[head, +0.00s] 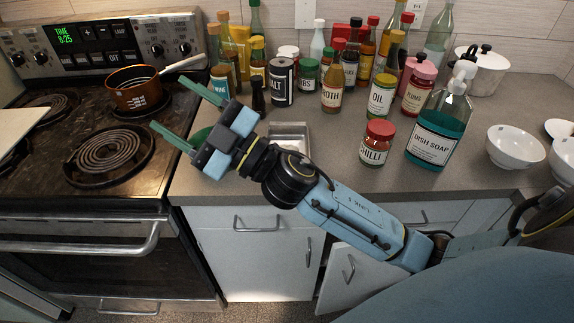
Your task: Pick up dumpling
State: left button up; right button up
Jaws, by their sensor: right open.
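I cannot make out a dumpling in the head view. My right gripper (178,108) reaches in from the right, with its two green fingers apart and nothing visible between them. It is over the border between the stove and the counter, pointing toward the stove. A small metal tray (291,127) lies on the counter, partly covered by my right arm. My left gripper is not in view.
A copper saucepan (136,92) stands on a rear burner, and the front coil burner (108,155) is bare. Several bottles and jars crowd the back counter. A chilli jar (376,143), dish soap (438,125) and white bowl (514,146) stand farther right. One lower cabinet door (350,272) is ajar.

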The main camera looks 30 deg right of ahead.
jog(key=s+a+n+g+y, duration=0.3)
jog(key=a+n+g+y, duration=0.35)
jog(key=n+g, duration=0.4)
notch_tip(320, 180, down, 6)
jog(key=d+n+g+h, duration=0.1)
jog(key=n+g+h, duration=0.5)
jog(key=n+g, duration=0.15)
jog(key=w+d+f+m+h, duration=0.2)
jog(key=d+h, duration=0.5)
jog(key=d, duration=0.5)
jog(key=w+d+f+m+h, duration=0.1)
jog(key=w+d+m+h, duration=0.1)
jog(key=d+h, duration=0.8)
jog(key=d+f, duration=0.1)
jog(key=f, duration=0.1)
jog(key=d+f+y, duration=0.1)
jog(key=f, duration=0.2)
jog(key=d+f+y, duration=0.1)
jog(key=f, duration=0.1)
jog(key=shift+w+f+m+g+y, duration=0.2)
jog(key=shift+f+m+g+y, duration=0.05)
jog(key=shift+f+m+g, duration=0.05)
jog(key=shift+w+d+f, duration=0.1)
jog(key=shift+w+f, duration=0.1)
jog(key=shift+f, duration=1.2)
jog(key=shift+w+f, duration=0.15)
jog(key=shift+f, duration=1.25)
